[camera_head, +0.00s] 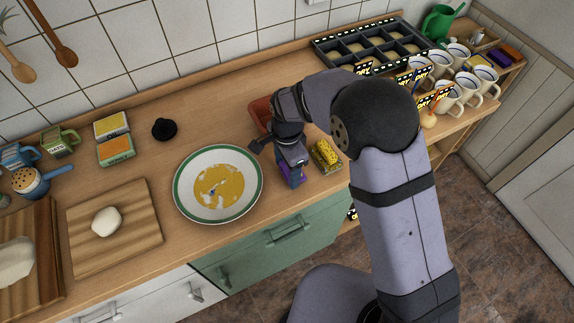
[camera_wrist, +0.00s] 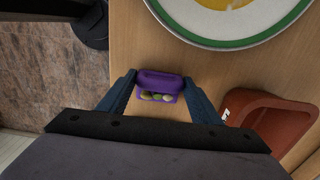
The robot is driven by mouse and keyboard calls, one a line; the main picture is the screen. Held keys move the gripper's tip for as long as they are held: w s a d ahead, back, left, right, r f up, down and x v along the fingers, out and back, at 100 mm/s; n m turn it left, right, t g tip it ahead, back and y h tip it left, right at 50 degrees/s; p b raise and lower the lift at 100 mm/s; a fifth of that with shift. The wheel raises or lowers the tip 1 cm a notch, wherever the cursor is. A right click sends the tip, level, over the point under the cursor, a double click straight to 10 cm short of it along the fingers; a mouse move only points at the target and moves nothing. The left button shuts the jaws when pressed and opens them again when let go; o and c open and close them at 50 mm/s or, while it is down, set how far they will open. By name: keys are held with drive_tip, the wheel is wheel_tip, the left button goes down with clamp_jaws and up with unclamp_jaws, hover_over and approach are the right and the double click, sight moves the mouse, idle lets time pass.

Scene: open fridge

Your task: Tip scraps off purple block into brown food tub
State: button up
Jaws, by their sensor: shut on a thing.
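The purple block (camera_wrist: 160,79) is between my two fingertips in the wrist view, and it shows as a small purple patch (camera_head: 284,171) in the head view. Several small pale and greenish scraps (camera_wrist: 158,97) sit on its near side. My gripper (camera_wrist: 161,88) is shut on the block, with one finger at each end; in the head view my gripper (camera_head: 291,178) is low over the counter's front part. The brown food tub (camera_wrist: 272,128) is to the right of the block in the wrist view. In the head view the tub (camera_head: 259,110) is behind my gripper, partly hidden by my arm.
A green-rimmed plate (camera_head: 178,203) with yellow food lies left of my gripper. A yellow item (camera_head: 325,154) lies just right. A dark compartment tray (camera_head: 322,50) and several mugs (camera_head: 470,85) stand at the back right. A cutting board (camera_head: 84,248) with dough lies left.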

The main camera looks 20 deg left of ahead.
sight(285, 166)
drive_tip(key=shift+f, duration=0.2)
drive_tip(key=o, duration=1)
drive_tip(key=shift+c, duration=0.2)
drive_tip(key=shift+b, duration=0.4)
drive_tip(key=r+b, duration=0.1)
drive_tip(key=r, duration=0.1)
drive_tip(key=r+b, duration=0.1)
drive_tip(key=r, duration=0.1)
drive_tip(key=r+b, duration=0.1)
drive_tip(key=r, duration=0.1)
drive_tip(key=shift+w+a, duration=0.1)
drive_tip(key=shift+a, duration=0.2)
drive_tip(key=shift+r, duration=0.7)
